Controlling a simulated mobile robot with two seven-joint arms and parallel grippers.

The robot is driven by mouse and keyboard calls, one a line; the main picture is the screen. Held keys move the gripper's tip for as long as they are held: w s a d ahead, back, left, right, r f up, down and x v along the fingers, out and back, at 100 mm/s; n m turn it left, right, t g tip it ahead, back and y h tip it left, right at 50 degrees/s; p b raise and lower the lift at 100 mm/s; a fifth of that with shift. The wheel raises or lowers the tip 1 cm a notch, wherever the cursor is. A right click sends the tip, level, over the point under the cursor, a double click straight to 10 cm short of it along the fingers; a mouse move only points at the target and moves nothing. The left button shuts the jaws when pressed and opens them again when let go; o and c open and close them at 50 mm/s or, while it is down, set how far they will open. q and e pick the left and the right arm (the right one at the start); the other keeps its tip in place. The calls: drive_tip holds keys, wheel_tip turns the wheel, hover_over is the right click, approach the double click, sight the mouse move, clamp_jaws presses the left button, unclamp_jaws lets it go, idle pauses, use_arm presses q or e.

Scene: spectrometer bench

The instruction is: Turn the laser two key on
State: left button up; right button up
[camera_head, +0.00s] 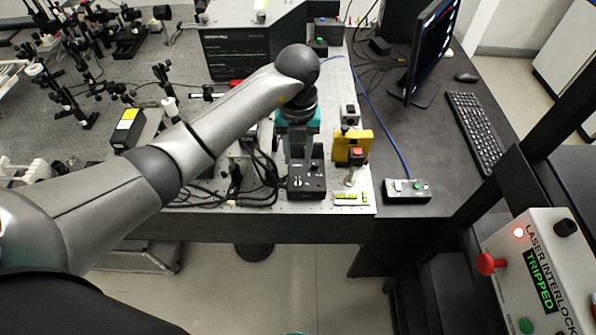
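My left arm reaches in from the left, and its gripper (299,152) points down, just behind a small black control box (307,187) with knobs near the bench's front edge. The wrist hides part of the gripper, and I cannot tell whether its fingers are open, shut or touching the box. No key marked as laser two is readable in this view; the small parts on the black box's face are too small to tell apart.
A yellow block (343,141) with a red button stands right of the gripper. The laser interlock panel (545,250) at front right reads TRIPPED, with a red light. A monitor (432,45) and keyboard (474,132) stand on the right.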

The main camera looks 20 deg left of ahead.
sight(298, 178)
use_arm(q)
wheel_tip(298, 178, down, 8)
drive_tip(key=shift+r, duration=0.25)
drive_tip(key=shift+c, duration=0.3)
clamp_jaws()
